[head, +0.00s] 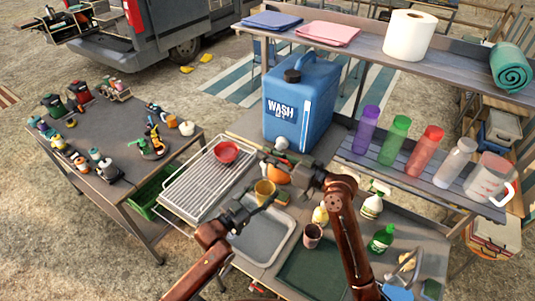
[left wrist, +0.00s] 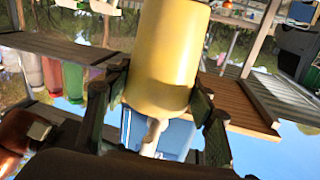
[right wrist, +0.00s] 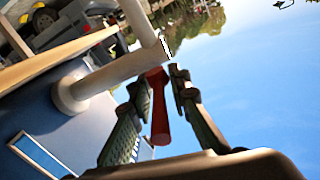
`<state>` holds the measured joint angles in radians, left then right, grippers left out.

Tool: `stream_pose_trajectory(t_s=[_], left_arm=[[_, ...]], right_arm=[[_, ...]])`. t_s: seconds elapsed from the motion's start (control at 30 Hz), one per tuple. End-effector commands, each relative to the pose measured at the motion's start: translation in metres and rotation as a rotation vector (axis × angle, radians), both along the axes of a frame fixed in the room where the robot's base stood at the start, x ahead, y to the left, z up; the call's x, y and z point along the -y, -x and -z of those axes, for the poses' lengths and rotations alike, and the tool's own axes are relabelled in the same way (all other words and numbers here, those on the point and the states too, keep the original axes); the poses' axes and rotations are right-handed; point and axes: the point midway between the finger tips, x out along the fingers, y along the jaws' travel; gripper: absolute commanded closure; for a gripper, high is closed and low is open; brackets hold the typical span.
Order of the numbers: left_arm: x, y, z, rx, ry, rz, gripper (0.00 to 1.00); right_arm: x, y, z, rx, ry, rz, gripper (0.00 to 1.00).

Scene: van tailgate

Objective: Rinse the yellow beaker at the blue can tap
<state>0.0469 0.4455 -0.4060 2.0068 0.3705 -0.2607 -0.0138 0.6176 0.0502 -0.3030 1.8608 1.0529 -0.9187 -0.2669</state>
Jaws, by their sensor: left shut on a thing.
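The yellow beaker (head: 265,188) is held by my left gripper (head: 254,203), beside the drying rack; it also shows between the fingers in the left wrist view (left wrist: 165,55). The blue can (head: 300,110), labelled WASH, stands on the bench behind. Its pale tap (head: 281,143) is low on the front; in the left wrist view its spout (left wrist: 152,135) shows by the beaker's rim. My right gripper (head: 272,160) is just in front of the tap. In the right wrist view its open fingers (right wrist: 156,82) stand either side of the red tap lever (right wrist: 158,108). Water is not visible.
A red bowl (head: 226,152) sits on the wire rack (head: 192,185). A grey basin (head: 262,238) lies below my left gripper, with a dark green tray (head: 310,262) to its right. Bottles and a brown cup (head: 312,232) stand near my right arm. A shelf of coloured tumblers (head: 397,140) is at right.

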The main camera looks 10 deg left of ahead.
Motion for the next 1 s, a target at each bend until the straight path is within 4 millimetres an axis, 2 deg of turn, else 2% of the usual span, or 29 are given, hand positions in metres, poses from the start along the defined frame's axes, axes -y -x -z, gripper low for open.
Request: stream_pose_trajectory(t_s=[0.17, 0.67, 1.0], left_arm=[[0.0000, 0.0000, -0.0002, 0.000, 0.000, 0.000, 0.72], [0.0000, 0.0000, -0.0002, 0.000, 0.000, 0.000, 0.72], [0.0000, 0.0000, -0.0002, 0.000, 0.000, 0.000, 0.72]], right_arm=[[0.0003, -0.0002, 0.0001, 0.000, 0.000, 0.001, 1.00], [0.0004, -0.0002, 0.0005, 0.000, 0.001, 0.009, 1.00], [-0.0003, 0.0008, 0.0016, -0.003, 0.001, 0.166, 1.00]])
